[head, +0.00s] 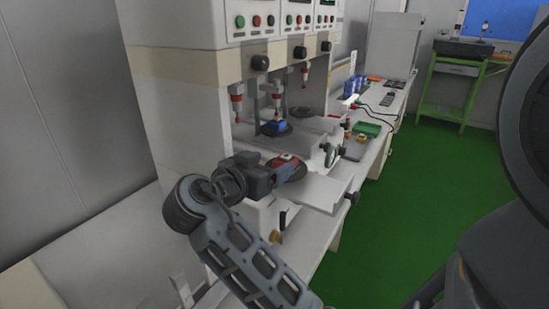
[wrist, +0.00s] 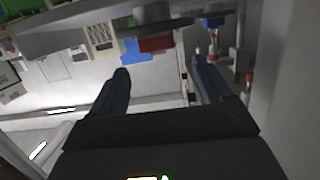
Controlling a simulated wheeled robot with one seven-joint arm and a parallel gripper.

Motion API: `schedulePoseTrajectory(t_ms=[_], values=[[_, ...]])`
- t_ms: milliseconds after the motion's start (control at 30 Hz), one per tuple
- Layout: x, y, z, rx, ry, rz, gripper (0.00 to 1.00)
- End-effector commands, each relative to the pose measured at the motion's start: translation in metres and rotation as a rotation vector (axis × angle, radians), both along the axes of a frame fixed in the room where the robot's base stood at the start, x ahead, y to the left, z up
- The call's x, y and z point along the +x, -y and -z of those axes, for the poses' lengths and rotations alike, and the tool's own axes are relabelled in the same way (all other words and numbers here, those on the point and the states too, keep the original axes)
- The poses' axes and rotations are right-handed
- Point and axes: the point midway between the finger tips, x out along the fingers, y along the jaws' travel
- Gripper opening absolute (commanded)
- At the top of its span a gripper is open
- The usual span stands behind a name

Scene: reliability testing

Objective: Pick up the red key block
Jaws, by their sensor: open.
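The red key block (head: 287,158) sits on a dark round plate (head: 299,174) at the front of the test machine in the head view. My gripper (head: 287,170) is close in front of it and partly covers it and the plate. In the wrist view, which looks upside down, the red key block (wrist: 157,44) shows against the dark round plate (wrist: 160,14). There my gripper (wrist: 160,66) is open and empty, its two dark fingers apart. The red block lies beyond the fingertips, between their lines. I cannot tell the exact gap.
A blue block (head: 274,127) sits on another round plate farther back; it shows in the wrist view too (wrist: 213,22). Red-tipped plungers (head: 237,100) hang above the plates. A green tray (head: 367,129) stands farther along the bench. The green floor (head: 425,185) at right is clear.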

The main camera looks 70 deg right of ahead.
Motion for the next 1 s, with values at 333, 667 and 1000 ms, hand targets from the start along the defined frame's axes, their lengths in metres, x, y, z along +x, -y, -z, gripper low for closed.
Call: schedulePoseTrajectory(t_ms=[333,667,1000], values=[[-0.007,0.027,0.006,0.000,0.000,0.002,0.79],[-0.017,0.060,0.014,0.000,-0.001,0.003,0.79],[-0.018,0.071,0.017,0.001,0.001,-0.001,0.79]])
